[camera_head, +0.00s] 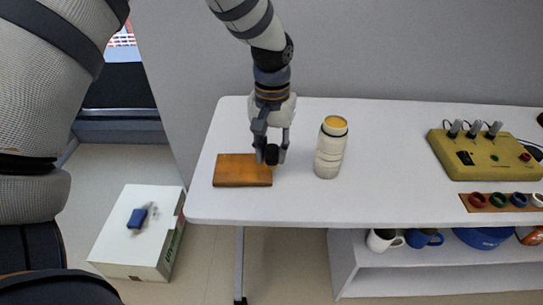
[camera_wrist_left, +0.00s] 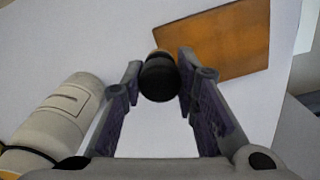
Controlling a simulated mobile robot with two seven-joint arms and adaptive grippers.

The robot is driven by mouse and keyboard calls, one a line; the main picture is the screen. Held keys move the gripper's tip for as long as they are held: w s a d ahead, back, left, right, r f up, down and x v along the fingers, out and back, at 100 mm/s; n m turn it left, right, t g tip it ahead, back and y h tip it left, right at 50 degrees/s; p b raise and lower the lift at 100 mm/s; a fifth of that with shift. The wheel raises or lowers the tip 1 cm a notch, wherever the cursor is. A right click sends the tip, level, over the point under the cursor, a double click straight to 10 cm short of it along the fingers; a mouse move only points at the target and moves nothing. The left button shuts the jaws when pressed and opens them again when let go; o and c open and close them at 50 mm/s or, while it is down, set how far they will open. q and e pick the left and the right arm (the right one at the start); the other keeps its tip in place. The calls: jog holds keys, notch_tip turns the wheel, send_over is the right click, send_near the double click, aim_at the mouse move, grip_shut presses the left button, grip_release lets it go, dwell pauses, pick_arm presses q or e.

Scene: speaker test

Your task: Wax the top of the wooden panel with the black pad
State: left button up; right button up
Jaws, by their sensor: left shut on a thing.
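The wooden panel (camera_head: 236,172) lies flat on the white table, near its left end; it also shows in the left wrist view (camera_wrist_left: 225,42). My left gripper (camera_head: 270,155) is shut on the black pad (camera_head: 271,153), at the panel's right edge. In the left wrist view the round black pad (camera_wrist_left: 159,78) sits between the fingertips, close to a corner of the panel. I cannot tell whether the pad touches the panel. A cream canister (camera_head: 330,152) with a yellow-orange top stands upright right of the gripper. My right gripper is not in view.
The white table (camera_head: 385,195) is clear between the canister and a yellow box with switches (camera_head: 487,154). A strip with coloured rings (camera_head: 500,202) lies at the front right. Mugs (camera_head: 384,240) stand on a shelf below. A white box (camera_head: 135,235) is on the floor at left.

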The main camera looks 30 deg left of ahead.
aim_at(272, 147)
pick_arm(q)
jog(key=shift+a+r, duration=0.1)
jog(key=shift+r, duration=2.6)
